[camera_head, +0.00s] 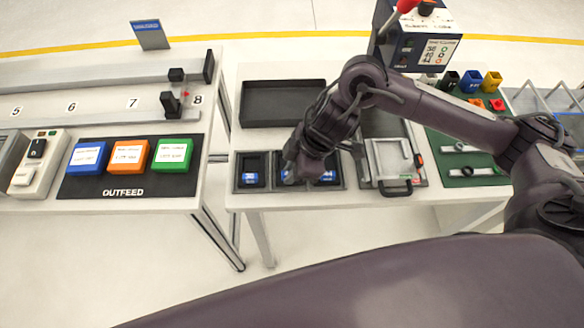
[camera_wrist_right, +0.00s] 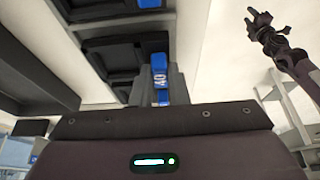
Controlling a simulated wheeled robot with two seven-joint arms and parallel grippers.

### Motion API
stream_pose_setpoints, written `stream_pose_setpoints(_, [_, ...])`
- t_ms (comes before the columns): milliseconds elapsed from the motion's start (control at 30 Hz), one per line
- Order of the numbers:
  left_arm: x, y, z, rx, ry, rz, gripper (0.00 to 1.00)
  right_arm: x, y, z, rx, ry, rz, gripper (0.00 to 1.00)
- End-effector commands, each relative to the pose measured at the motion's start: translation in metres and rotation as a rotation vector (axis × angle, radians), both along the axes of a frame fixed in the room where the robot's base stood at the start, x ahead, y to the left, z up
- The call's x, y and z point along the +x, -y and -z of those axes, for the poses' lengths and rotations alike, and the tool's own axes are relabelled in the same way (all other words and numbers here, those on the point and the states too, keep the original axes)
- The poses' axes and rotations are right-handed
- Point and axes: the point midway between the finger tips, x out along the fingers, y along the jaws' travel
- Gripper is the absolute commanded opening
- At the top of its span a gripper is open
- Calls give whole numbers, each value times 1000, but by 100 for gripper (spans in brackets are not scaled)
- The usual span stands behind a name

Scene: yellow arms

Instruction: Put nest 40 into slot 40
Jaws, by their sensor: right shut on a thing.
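My right gripper (camera_head: 297,176) is over the dark row of slots near the table's front edge. In the right wrist view the grey fingers (camera_wrist_right: 160,95) are shut on nest 40, whose blue face (camera_wrist_right: 159,70) carries a white "40". The gripper hides much of the row in the head view. Blue labels show in the left compartment (camera_head: 250,178) and the right one (camera_head: 328,176). I cannot tell which compartment is slot 40, or whether the nest touches it. My left gripper (camera_wrist_right: 257,20) shows small in the right wrist view, apart from the row; its jaw state is unclear.
A black empty tray (camera_head: 282,103) lies behind the row. A grey fixture with a black handle (camera_head: 395,187) stands close on the right. The green mat (camera_head: 465,150) holds coloured bins farther right. A gap separates this table from the outfeed table (camera_head: 130,205).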

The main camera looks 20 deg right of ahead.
Motion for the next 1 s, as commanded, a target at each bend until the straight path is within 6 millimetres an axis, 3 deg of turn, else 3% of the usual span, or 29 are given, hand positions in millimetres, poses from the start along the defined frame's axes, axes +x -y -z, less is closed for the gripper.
stream_pose_setpoints(533, [0,-2,3,3,1,-2,36,0,0,9,0,0,1,0])
stream_pose_setpoints(567, [0,-2,3,3,1,-2,36,0,0,8,0,0,0,17])
stream_pose_setpoints(733, [0,-3,2,4,1,-2,36,0,0,8,0,0,0,39])
stream_pose_setpoints(1000, [0,-3,3,4,1,-2,36,0,0,8,-1,0,0,40])
